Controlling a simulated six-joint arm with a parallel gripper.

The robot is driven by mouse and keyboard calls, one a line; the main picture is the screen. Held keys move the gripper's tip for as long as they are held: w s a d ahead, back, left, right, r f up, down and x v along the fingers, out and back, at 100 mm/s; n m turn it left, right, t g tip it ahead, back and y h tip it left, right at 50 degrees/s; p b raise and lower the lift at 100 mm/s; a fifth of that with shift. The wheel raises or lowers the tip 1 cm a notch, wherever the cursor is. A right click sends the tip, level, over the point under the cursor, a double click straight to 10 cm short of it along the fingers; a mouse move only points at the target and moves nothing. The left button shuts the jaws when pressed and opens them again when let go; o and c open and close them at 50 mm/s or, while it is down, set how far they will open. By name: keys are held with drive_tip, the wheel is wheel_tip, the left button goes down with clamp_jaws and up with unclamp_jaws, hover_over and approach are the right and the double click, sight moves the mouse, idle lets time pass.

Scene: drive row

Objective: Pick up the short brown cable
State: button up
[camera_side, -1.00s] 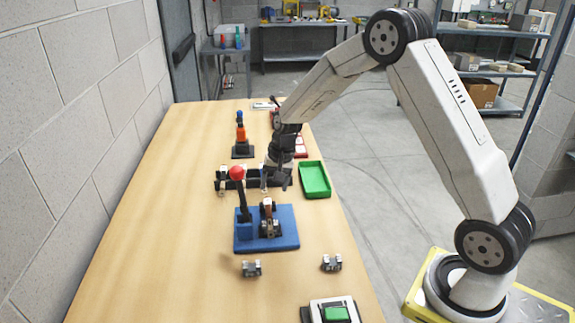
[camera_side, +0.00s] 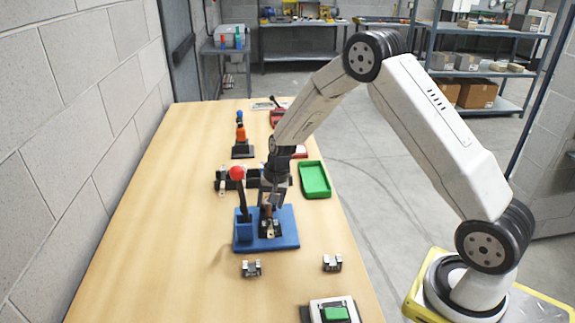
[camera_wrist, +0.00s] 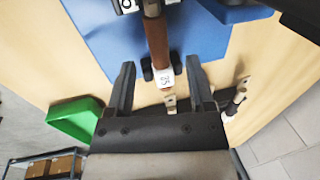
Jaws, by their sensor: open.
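A short brown cylinder (camera_wrist: 158,38), which looks like the brown cable, lies on the blue base in the wrist view, with a white numbered tag (camera_wrist: 166,78) at its near end. In the side view the brown piece (camera_side: 268,212) shows only partly, behind my gripper. My gripper (camera_wrist: 160,66) is open and empty, its two fingers on either side of the tagged end. In the side view my gripper (camera_side: 273,203) is low over the blue base (camera_side: 283,241). I cannot tell whether the fingers touch anything.
A black lever with a red ball (camera_side: 237,173) stands left of my gripper. A green tray (camera_side: 315,181) lies to the right, and a dark rail (camera_side: 228,184) is behind. Two small metal clips (camera_side: 251,268) (camera_side: 332,262) sit in front. The table's left side is clear.

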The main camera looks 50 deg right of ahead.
drive_tip(key=shift+w+a+f, duration=0.1)
drive_tip(key=shift+a+f, duration=0.05)
drive_tip(key=shift+f, duration=0.6)
clamp_jaws()
